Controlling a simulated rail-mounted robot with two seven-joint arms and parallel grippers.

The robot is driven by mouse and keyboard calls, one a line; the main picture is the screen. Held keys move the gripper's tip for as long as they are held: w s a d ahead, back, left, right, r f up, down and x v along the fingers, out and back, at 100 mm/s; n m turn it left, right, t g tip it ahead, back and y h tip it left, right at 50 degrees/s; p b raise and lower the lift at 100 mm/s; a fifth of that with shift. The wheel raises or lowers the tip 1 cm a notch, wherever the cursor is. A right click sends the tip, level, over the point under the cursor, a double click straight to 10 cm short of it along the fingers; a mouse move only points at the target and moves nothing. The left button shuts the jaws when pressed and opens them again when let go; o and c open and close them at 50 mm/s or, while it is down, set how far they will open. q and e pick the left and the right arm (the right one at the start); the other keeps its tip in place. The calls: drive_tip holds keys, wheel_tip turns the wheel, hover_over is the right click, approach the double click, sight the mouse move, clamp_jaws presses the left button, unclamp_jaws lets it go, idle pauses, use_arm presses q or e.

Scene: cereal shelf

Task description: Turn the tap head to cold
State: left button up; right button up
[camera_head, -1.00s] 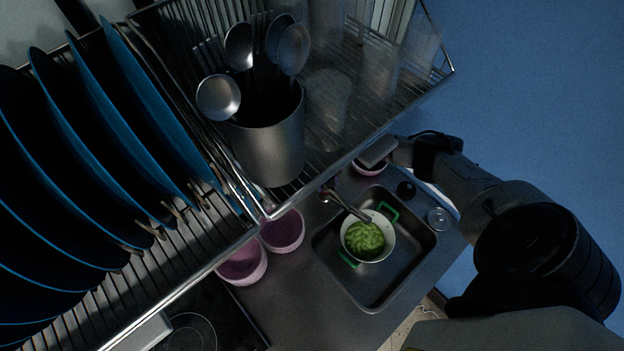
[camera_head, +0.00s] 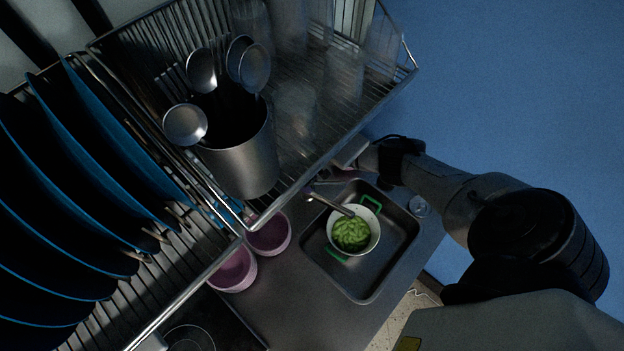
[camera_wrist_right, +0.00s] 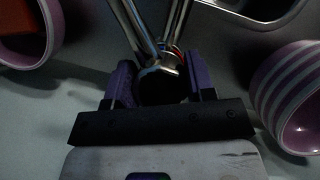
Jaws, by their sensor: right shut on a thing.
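The chrome tap shows in the head view with its spout (camera_head: 330,204) reaching over the sink; its base is hidden behind the dish rack. In the right wrist view the tap head (camera_wrist_right: 160,72) is between the purple-lined fingers of my right gripper (camera_wrist_right: 163,84), which is shut on it. A small red and blue mark shows on the tap just beyond the fingers. In the head view my right gripper (camera_head: 347,154) is partly hidden by the rack edge. My left gripper is not in view.
A wire rack (camera_head: 330,150) with blue plates (camera_head: 110,130), glasses and a metal utensil cup (camera_head: 245,165) overhangs the counter. The sink (camera_head: 375,280) holds a white pot (camera_head: 373,238) with green contents. Pink bowls (camera_head: 270,235) stand left of it. A striped bowl (camera_wrist_right: 285,95) is close beside my right gripper.

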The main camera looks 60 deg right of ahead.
drive_tip(key=shift+n, duration=0.4)
drive_tip(key=o, duration=1)
drive_tip(key=shift+o, duration=1.3)
